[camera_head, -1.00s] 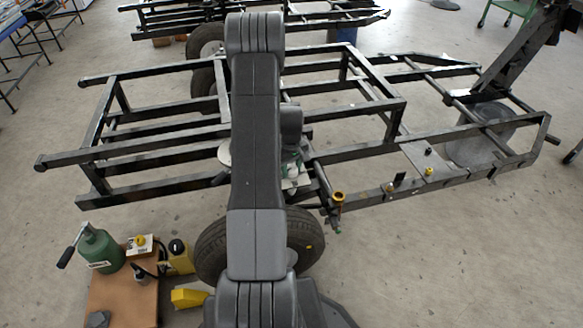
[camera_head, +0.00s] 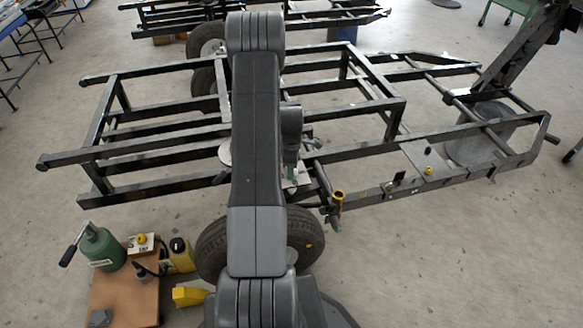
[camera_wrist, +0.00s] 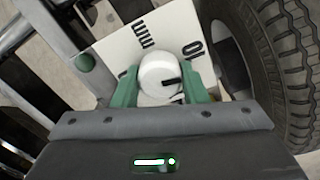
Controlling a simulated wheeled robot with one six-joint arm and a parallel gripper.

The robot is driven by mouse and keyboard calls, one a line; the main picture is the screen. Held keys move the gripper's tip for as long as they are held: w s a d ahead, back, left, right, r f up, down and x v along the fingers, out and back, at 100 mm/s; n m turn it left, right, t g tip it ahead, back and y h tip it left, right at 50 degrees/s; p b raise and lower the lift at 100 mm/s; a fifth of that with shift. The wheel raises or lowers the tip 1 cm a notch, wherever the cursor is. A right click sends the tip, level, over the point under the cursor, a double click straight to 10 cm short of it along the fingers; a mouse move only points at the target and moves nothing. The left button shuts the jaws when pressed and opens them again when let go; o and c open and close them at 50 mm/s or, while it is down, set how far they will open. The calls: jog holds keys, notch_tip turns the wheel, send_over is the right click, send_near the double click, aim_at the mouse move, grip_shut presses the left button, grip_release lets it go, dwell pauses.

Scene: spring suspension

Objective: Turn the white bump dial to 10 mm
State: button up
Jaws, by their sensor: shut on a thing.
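The white bump dial (camera_wrist: 160,72) is a round knob with a short black line on its top, seen in the wrist view. It sits on a white scale plate (camera_wrist: 108,48) printed with "mm" and, to the upper right of the dial, "10". My gripper (camera_wrist: 162,80) has its green fingers on both sides of the dial and is shut on it. The black line slants to the right and does not clearly meet the "10". Other scale marks are partly hidden by the fingers. In the head view my arm hides the dial.
A tyre (camera_wrist: 275,70) stands close on the right of the plate in the wrist view. Dark frame rails (camera_head: 160,155) surround the work spot.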

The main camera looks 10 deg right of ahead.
jog(key=shift+n, duration=0.9)
jog(key=o, duration=1)
jog(key=shift+r, duration=0.1)
notch_tip(320, 180, up, 14)
jog(key=p, duration=0.3)
jog(key=shift+p, duration=0.35)
jog(key=shift+f, duration=0.25)
